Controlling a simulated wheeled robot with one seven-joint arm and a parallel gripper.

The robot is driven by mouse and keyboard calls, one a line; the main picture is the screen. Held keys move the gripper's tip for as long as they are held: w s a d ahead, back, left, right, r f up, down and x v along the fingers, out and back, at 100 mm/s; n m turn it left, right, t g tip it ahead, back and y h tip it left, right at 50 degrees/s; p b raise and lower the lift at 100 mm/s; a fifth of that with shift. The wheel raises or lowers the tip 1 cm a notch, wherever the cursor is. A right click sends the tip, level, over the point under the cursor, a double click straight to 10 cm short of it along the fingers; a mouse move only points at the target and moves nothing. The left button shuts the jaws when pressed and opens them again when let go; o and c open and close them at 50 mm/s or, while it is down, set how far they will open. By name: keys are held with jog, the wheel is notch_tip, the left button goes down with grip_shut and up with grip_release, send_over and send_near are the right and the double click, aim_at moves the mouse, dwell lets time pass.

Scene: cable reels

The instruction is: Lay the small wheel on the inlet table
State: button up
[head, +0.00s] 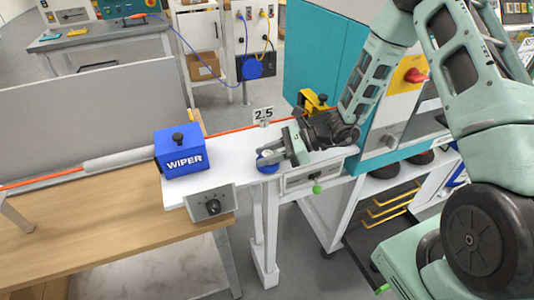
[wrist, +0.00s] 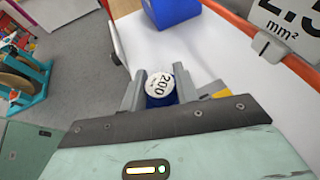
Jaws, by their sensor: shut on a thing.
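The small wheel (head: 266,160) is blue with a white top; in the wrist view its label (wrist: 159,85) reads 200. My gripper (head: 277,154) is shut on it, with one finger on either side in the wrist view. The inlet table (head: 232,158) is a narrow white top. The wheel is over or at its right part, close to the front edge; I cannot tell whether it touches the surface.
A blue WIPER box (head: 181,153) stands on the left part of the white top. A teal cabinet (head: 318,60) stands behind. The white top between box and wheel is clear.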

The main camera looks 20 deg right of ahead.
jog(key=shift+f, duration=0.2)
jog(key=o, duration=1)
jog(key=shift+r, duration=0.2)
